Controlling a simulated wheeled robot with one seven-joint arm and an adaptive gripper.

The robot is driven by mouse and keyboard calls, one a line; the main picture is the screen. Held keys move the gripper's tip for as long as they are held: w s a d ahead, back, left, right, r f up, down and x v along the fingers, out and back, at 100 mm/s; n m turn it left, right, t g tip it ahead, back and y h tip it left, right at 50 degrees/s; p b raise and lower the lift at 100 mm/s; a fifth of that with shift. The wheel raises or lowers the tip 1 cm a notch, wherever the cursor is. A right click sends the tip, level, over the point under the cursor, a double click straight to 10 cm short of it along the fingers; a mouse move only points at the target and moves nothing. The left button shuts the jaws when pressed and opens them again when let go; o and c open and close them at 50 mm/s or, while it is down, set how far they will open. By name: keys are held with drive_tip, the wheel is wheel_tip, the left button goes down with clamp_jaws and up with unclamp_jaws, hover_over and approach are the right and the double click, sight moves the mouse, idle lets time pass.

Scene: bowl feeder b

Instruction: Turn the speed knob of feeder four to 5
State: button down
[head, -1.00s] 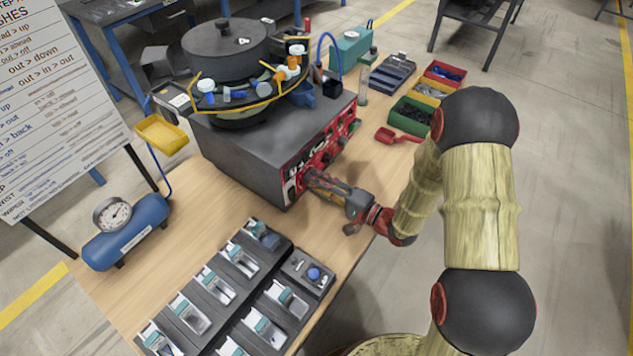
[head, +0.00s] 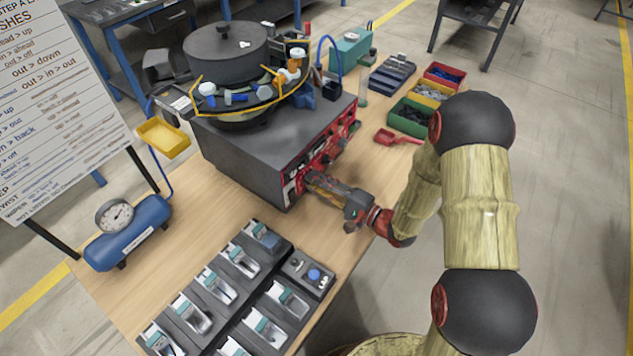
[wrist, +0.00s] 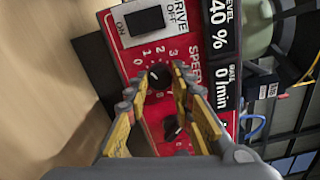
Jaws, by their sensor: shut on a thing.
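The feeder (head: 250,165) is a dark grey box with a round bowl on top and a red control panel (head: 318,158) on its front. In the wrist view the speed knob (wrist: 158,82) is a small black knob on the red panel, beside a printed scale with 0, 1, 2 and 3 readable. My gripper (wrist: 160,76) has its yellow-padded fingers on both sides of this knob, closed on it. The fingers hide part of the scale, and I cannot tell which number the knob points to. In the head view my gripper (head: 322,184) meets the panel's lower left part.
A drive switch (wrist: 146,20) and a display (wrist: 221,60) reading 40 % and 0/min flank the scale. A second black knob (wrist: 172,128) lies close by. Dark trays (head: 232,285) stand in front on the table; a red scoop (head: 393,137) and coloured bins (head: 411,116) lie to the right.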

drive_tip(key=shift+f+m+p, duration=0.1)
drive_tip(key=shift+m+p, duration=7.45)
drive_tip(key=shift+m, duration=6.15)
drive_tip(key=c, duration=1.5)
unclamp_jaws()
drive_tip(key=shift+c, duration=0.2)
drive_tip(key=v, duration=1.2)
